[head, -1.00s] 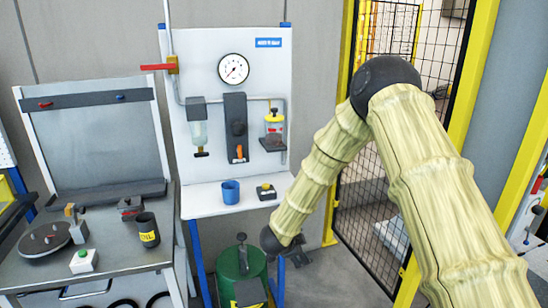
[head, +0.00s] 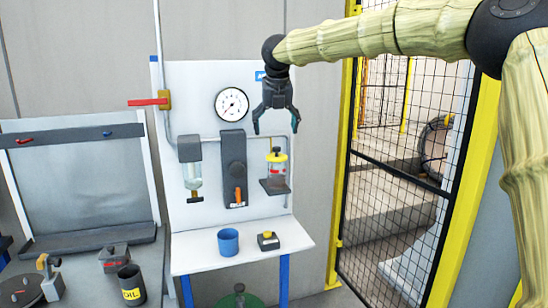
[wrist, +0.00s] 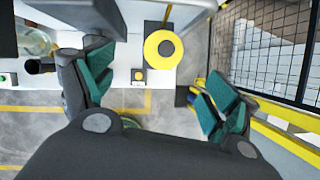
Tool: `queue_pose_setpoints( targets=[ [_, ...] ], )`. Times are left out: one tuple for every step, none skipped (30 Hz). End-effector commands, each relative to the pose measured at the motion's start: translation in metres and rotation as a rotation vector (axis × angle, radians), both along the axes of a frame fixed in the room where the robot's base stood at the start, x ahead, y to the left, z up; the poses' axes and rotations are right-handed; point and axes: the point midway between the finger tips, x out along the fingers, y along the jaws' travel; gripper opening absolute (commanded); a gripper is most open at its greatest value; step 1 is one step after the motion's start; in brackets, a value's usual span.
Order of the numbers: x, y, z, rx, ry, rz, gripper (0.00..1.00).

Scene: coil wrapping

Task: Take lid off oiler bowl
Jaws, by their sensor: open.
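The oiler bowl (head: 276,171) is a clear cup with red content, set on a grey shelf at the right of the white panel. Its yellow lid (head: 277,157) sits on top with a small knob. In the wrist view the lid (wrist: 152,50) shows from above as a yellow ring around a grey centre. My gripper (head: 276,130) is open and empty, pointing down above the lid and apart from it. In the wrist view my gripper (wrist: 157,84) has its teal pads wide apart, with the lid between and slightly beyond them.
A pressure gauge (head: 232,104), a grey valve block (head: 234,170) and a clear filter bowl (head: 192,172) are left of the oiler. Below, a white shelf (head: 205,259) holds a blue cup (head: 228,242) and a button box (head: 268,241). A mesh fence (head: 400,190) stands right.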

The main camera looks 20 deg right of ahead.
Motion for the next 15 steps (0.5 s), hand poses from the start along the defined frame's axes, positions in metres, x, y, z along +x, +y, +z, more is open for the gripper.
queue_pose_setpoints(
  targets=[
    [0.0,-0.001,0.0,0.007,0.0,-0.005,0.88],
    [0.001,-0.001,-0.002,0.01,0.0,-0.007,0.88],
    [0.003,-0.002,-0.006,0.011,0.001,-0.008,0.88],
    [0.004,-0.003,-0.009,0.011,0.002,-0.008,0.88],
    [0.006,-0.003,-0.014,0.011,0.001,-0.008,0.88],
    [0.008,-0.004,-0.019,0.01,0.002,-0.008,0.88],
    [0.009,-0.004,-0.023,0.009,0.002,-0.007,0.88],
    [0.011,-0.005,-0.027,0.009,0.001,-0.007,0.88],
    [0.013,-0.005,-0.031,0.01,0.001,-0.007,0.88],
    [0.014,-0.005,-0.035,0.009,0.001,-0.006,0.88],
    [0.015,-0.005,-0.038,0.009,0.001,-0.006,0.88],
    [0.017,-0.005,-0.041,0.009,0.0,-0.005,0.88],
    [0.018,-0.005,-0.043,0.01,0.0,-0.005,0.88],
    [0.018,-0.005,-0.045,0.01,0.0,-0.005,0.88],
    [0.019,-0.005,-0.046,0.008,0.0,-0.004,0.88]
  ],
)
